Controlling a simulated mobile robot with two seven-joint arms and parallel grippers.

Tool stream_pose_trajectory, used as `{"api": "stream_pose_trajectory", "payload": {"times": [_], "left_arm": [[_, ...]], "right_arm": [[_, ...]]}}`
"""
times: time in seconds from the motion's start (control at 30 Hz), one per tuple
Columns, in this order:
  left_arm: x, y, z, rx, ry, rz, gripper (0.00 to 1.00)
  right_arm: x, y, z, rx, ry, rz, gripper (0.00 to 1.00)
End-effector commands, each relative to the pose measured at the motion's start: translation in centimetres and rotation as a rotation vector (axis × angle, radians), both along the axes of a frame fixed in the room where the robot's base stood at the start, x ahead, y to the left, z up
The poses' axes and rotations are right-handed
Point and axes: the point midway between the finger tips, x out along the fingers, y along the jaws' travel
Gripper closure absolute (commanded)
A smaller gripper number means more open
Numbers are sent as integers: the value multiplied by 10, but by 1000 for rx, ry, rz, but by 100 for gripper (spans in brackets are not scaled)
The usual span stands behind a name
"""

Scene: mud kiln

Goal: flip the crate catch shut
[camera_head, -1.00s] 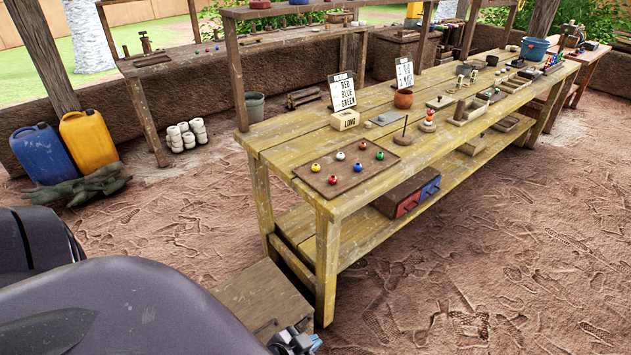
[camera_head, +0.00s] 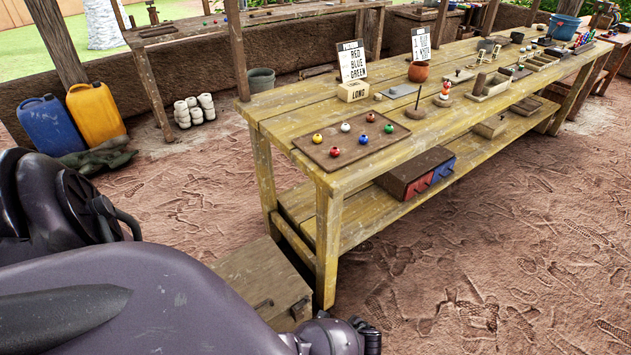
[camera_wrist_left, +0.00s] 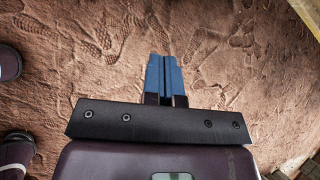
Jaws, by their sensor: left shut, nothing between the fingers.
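A wooden crate (camera_head: 254,268) stands on the ground by the bench's near end in the head view. Its front corner is partly hidden behind my purple arm. Small dark metal fittings, which may include the catch (camera_head: 264,303), show on the crate's near side and corner. I cannot tell the catch's position. My left gripper (camera_wrist_left: 164,57) has blue fingers pressed together with nothing between them. It points over bare ground in the left wrist view, and no crate shows there. My left gripper's fingers are not clear in the head view. My right gripper is not in view.
The long wooden bench (camera_head: 266,113) carries a bead tray (camera_head: 322,155), signs and pots. Its lower shelf holds a box with red and blue drawers (camera_head: 411,170). Blue and yellow jerrycans (camera_head: 95,112) stand at left. The ground right of the bench is clear.

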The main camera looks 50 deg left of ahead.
Motion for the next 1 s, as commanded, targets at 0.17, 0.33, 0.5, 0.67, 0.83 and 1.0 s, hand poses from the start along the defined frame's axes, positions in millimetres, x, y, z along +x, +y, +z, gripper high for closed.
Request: {"api": "stream_pose_trajectory", "payload": {"times": [0.17, 0.33, 0.5, 0.67, 0.83, 1.0], "left_arm": [[0, 25, -7, 194, 172, -95, 100], [1, 36, -4, 270, 236, -128, 100], [2, 37, -3, 278, 242, -132, 100], [2, 37, -3, 276, 241, -131, 100], [1, 36, -7, 276, 241, -131, 100], [0, 33, -14, 275, 244, -133, 100]], "right_arm": [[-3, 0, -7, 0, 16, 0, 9], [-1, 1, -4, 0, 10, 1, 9], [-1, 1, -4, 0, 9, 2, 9], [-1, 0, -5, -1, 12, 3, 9], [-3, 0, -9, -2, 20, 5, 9], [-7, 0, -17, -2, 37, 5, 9]]}}
